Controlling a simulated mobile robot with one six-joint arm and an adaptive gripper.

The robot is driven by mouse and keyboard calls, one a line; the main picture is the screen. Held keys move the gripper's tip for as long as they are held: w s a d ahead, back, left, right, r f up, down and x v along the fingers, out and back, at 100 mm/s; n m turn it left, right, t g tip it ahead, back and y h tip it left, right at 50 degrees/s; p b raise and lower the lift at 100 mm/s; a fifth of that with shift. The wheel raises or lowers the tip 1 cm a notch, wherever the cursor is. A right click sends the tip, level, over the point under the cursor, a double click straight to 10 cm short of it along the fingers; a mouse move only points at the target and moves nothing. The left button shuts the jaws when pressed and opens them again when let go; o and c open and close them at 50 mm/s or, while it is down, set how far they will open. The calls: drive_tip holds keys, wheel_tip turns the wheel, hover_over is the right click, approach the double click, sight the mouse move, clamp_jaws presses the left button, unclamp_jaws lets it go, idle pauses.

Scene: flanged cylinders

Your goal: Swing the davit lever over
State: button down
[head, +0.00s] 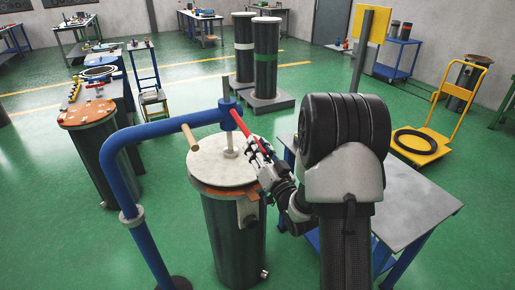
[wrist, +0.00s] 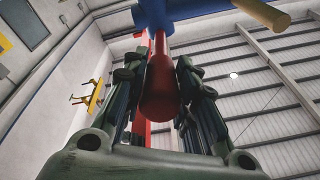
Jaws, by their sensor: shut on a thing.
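The davit is a blue bent pipe (head: 155,131) that rises from the floor at the left and reaches over a dark flanged cylinder (head: 234,240). Its red lever (head: 244,124) slopes down to the right from the blue hub at the pipe's end. My gripper (head: 270,172) is at the lever's lower right end. In the wrist view the lever's rounded red end (wrist: 161,90) lies between my two fingers (wrist: 160,100), which are shut on it. A pale round lid (head: 222,160) hangs on or rests at the cylinder's top, under a vertical rod.
A tan peg (head: 190,137) sticks out from the davit pipe near the lever. A grey-topped table (head: 415,205) stands at the right, close to my arm. Another dark cylinder with an orange top (head: 88,114) stands at the left. Green floor is open behind.

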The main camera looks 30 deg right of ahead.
drive_tip(key=c, duration=1.5)
unclamp_jaws()
drive_tip(key=shift+a+f, duration=0.2)
drive_tip(key=shift+f, duration=0.05)
drive_tip(key=shift+o, duration=1.3)
drive_tip(key=shift+d+r, duration=0.1)
drive_tip(key=s+f, duration=0.2)
drive_tip(key=s, duration=0.9)
drive_tip(key=shift+s, duration=0.4)
drive_tip(key=shift+w+f, duration=0.1)
